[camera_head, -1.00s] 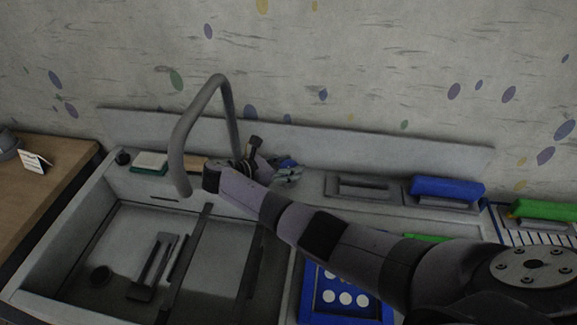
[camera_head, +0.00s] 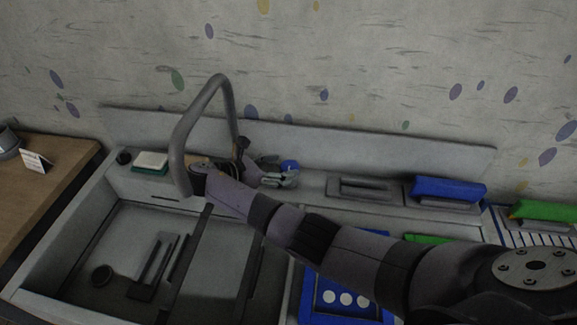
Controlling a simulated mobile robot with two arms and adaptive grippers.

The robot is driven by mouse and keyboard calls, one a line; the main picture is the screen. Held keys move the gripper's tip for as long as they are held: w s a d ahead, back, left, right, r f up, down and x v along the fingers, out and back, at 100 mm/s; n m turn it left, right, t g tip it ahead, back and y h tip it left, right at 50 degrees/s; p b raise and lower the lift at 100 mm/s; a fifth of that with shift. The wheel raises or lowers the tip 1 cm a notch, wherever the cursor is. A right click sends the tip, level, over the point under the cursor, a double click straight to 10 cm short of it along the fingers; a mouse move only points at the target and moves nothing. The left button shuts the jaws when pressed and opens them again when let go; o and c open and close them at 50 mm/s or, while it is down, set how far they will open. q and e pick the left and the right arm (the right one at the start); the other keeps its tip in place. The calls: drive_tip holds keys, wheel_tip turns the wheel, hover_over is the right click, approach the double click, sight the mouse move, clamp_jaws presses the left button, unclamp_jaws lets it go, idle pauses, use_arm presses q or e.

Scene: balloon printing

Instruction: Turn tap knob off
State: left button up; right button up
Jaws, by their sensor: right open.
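The grey tap (camera_head: 181,140) arches over the sink's back edge, its spout hanging down on the left. A small blue round part (camera_head: 289,166), which looks like the tap knob, shows on the ledge right of the tap. My right arm comes in from the right and bends back at the wrist near the spout. My right gripper (camera_head: 284,174) points right and is open, right at the blue part and partly in front of it. I cannot tell whether they touch. The knob's lower part is hidden by the fingers. My left gripper is not in view.
The sink basin (camera_head: 75,250) lies below, with a dark rack inside. A white and green sponge (camera_head: 150,162) sits on the ledge at left. A blue block (camera_head: 447,189) and a green block (camera_head: 543,211) stand at right. A blue tray (camera_head: 318,312) with white discs is partly behind my arm.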

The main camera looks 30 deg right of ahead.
drive_tip(key=v, duration=0.8)
drive_tip(key=shift+a, duration=0.1)
